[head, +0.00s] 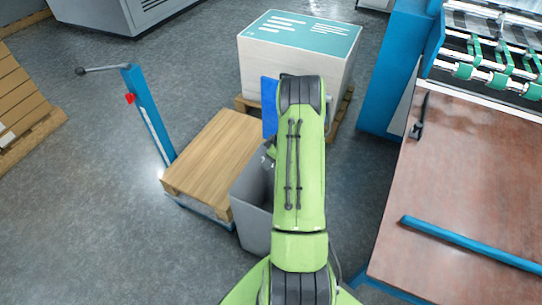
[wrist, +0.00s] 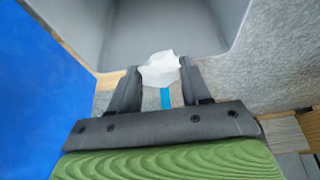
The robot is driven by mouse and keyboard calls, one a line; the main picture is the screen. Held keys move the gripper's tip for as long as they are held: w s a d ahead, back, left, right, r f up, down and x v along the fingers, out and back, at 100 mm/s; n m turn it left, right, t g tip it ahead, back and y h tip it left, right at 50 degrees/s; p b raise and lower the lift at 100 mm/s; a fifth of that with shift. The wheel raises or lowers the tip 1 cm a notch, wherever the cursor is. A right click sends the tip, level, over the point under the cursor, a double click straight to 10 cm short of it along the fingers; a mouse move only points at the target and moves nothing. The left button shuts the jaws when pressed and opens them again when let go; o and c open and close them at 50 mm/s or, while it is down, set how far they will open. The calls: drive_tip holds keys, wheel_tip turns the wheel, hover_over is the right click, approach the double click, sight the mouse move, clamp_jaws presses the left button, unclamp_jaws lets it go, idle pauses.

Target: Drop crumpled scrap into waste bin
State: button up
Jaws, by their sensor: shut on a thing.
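The grey waste bin (head: 251,205) stands on the floor beside the wooden pallet, partly hidden behind my green arm. In the wrist view its open inside (wrist: 160,28) fills the top of the picture. My gripper (wrist: 161,75) is shut on a white crumpled scrap (wrist: 159,67), held between the fingertips. In that view the scrap overlaps the bin's near rim, with the opening beyond it. I cannot tell its height above the rim. In the head view only a small part of my gripper (head: 269,158) shows beside the arm, near the bin's far edge; the scrap is hidden.
A low stack of wooden boards (head: 215,155) on a blue hand truck (head: 148,115) is left of the bin. A tall paper stack (head: 295,58) stands behind. A blue panel (head: 269,105) rises close by, large in the wrist view (wrist: 40,95). A machine table (head: 460,190) is right.

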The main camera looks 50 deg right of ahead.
wheel_tip(320, 180, down, 3)
drive_tip(key=shift+f+b, duration=0.2)
drive_tip(key=shift+b, duration=0.5)
drive_tip(key=o, duration=1.1)
drive_tip(key=shift+r, duration=0.1)
drive_tip(key=shift+c, duration=0.2)
drive_tip(key=p+v, duration=0.4)
drive_tip(key=v, duration=1.1)
drive_tip(key=shift+s+r+p, duration=0.2)
drive_tip(key=shift+r+p, duration=0.15)
drive_tip(key=shift+d, duration=0.15)
